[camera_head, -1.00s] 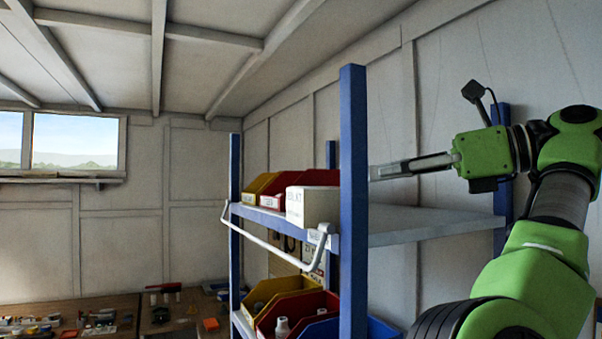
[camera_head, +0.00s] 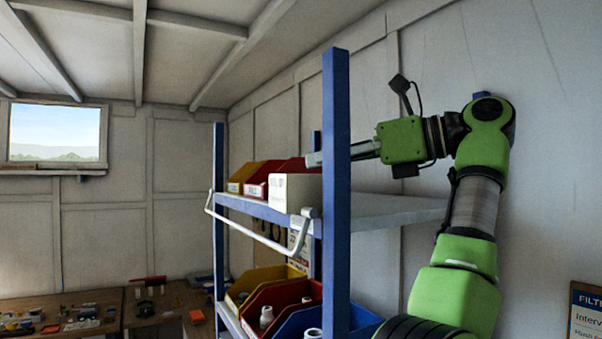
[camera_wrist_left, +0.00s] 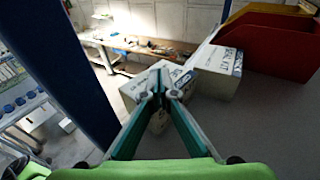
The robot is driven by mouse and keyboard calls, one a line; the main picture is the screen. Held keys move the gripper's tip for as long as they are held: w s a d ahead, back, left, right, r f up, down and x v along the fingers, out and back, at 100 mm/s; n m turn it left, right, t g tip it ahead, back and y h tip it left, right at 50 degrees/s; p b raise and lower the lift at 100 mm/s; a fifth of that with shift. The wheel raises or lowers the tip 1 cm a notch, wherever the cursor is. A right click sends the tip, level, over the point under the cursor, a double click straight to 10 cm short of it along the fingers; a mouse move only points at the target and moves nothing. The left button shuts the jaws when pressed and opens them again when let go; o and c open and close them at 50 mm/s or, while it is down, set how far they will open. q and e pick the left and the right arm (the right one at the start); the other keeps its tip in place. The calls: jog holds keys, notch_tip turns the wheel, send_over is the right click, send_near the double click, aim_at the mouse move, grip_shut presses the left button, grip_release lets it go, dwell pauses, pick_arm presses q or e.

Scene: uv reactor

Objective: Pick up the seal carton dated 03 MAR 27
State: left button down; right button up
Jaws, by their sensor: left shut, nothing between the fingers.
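Two white cartons stand on the upper shelf in the left wrist view: a nearer one (camera_wrist_left: 136,88) at the fingertips and another (camera_wrist_left: 217,70) to its right, beside the red bin. Print shows on them, but I cannot read a date. In the head view a white carton (camera_head: 290,192) stands at the shelf's front end. My left gripper (camera_head: 314,159) is shut and empty, reaching behind the blue post. In the wrist view its fingertips (camera_wrist_left: 160,84) meet in front of the nearer carton and partly cover it; I cannot tell whether they touch. My right gripper is out of view.
A blue post (camera_head: 336,230) stands close to my left gripper. Yellow (camera_head: 245,175) and red (camera_head: 262,184) bins stand on the upper shelf (camera_head: 385,208), which is bare on the right. A white rail (camera_head: 262,236) runs along its front. More bins fill the lower shelf.

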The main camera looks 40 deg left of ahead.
pick_arm(q)
jog(key=x, duration=0.4)
jog(key=shift+a+r+p, duration=0.2)
jog(key=shift+r+p, duration=0.05)
jog(key=shift+p, duration=0.15)
jog(key=shift+d+f, duration=0.2)
jog(key=shift+f, duration=0.65)
